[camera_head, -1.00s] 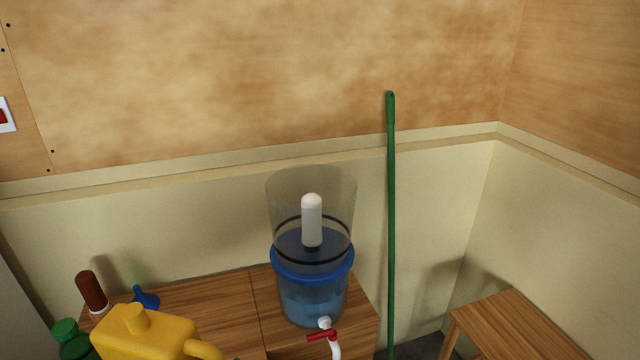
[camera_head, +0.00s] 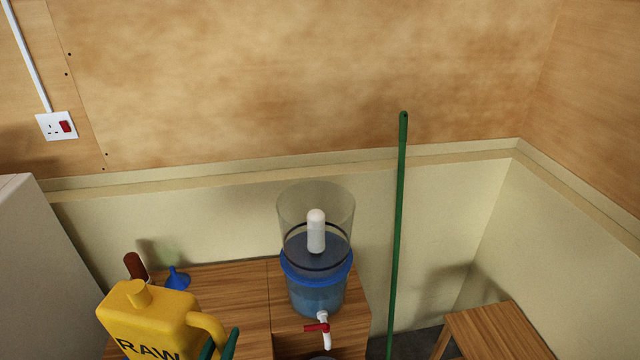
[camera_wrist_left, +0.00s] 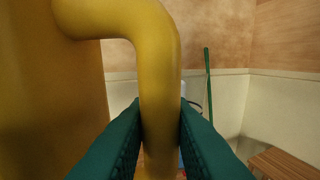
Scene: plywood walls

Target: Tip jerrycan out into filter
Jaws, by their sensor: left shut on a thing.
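The yellow jerrycan (camera_head: 150,322) with "RAW" on its side stands upright or nearly so at the lower left of the head view. My left gripper (camera_head: 222,345) is shut on its handle; the left wrist view shows the green fingers on both sides of the yellow handle (camera_wrist_left: 159,90). The filter (camera_head: 316,240) is on the wooden table to the right of the jerrycan. It has a clear open upper chamber with a white candle, a blue rim and a lower chamber with bluish water. A tap with a red lever (camera_head: 317,327) is at its front. My right gripper is out of view.
A blue funnel (camera_head: 177,278) and a brown bottle-like object (camera_head: 135,266) stand behind the jerrycan on the wooden table (camera_head: 235,290). A green pole (camera_head: 398,230) leans at the wall right of the filter. A wooden stool (camera_head: 497,332) is at lower right.

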